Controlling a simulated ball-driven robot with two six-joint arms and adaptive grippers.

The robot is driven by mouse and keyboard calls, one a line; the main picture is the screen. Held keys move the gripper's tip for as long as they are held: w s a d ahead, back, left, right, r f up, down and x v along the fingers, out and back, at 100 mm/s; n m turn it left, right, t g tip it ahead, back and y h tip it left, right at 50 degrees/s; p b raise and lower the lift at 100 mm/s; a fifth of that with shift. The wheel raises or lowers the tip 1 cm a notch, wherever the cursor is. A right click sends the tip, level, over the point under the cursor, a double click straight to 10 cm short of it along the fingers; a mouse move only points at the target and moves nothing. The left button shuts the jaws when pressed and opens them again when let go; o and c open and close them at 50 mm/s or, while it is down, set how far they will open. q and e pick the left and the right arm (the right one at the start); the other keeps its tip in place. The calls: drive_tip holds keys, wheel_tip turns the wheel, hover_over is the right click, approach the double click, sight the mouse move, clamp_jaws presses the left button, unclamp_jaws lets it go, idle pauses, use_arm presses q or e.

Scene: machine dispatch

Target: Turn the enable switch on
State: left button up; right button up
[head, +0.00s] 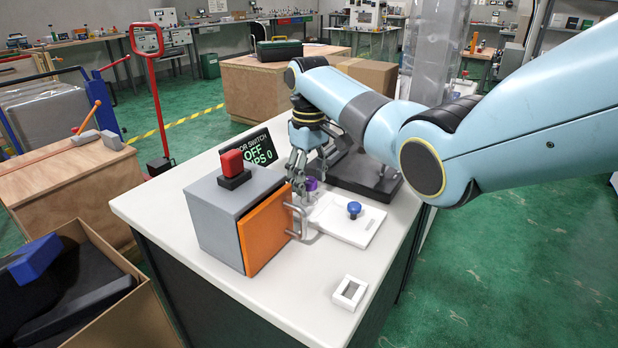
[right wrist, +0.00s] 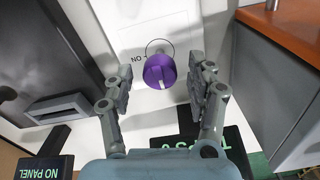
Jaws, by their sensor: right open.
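A purple round knob (right wrist: 159,71) sits on a white plate in the right wrist view. A pale mark on it points down in the picture, and letters that look like "NO" with a short line stand to its left. The knob also shows in the head view (head: 311,184), partly behind my fingers. My right gripper (head: 301,179) is open at the knob, with one finger on each side of it in the right wrist view (right wrist: 161,83); gaps show between fingers and knob. A black display (head: 254,149) reads "OFF" in green. My left gripper is out of view.
A grey box with an orange door (head: 266,231) and a red-topped block (head: 233,167) stand left of the gripper. A white tray with a blue knob (head: 354,209) lies to the right. A small white frame (head: 350,292) lies in front.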

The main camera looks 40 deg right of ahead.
drive_tip(key=shift+f, duration=0.1)
drive_tip(key=c, duration=1.1)
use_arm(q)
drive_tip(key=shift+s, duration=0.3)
use_arm(e)
drive_tip(key=shift+c, duration=0.2)
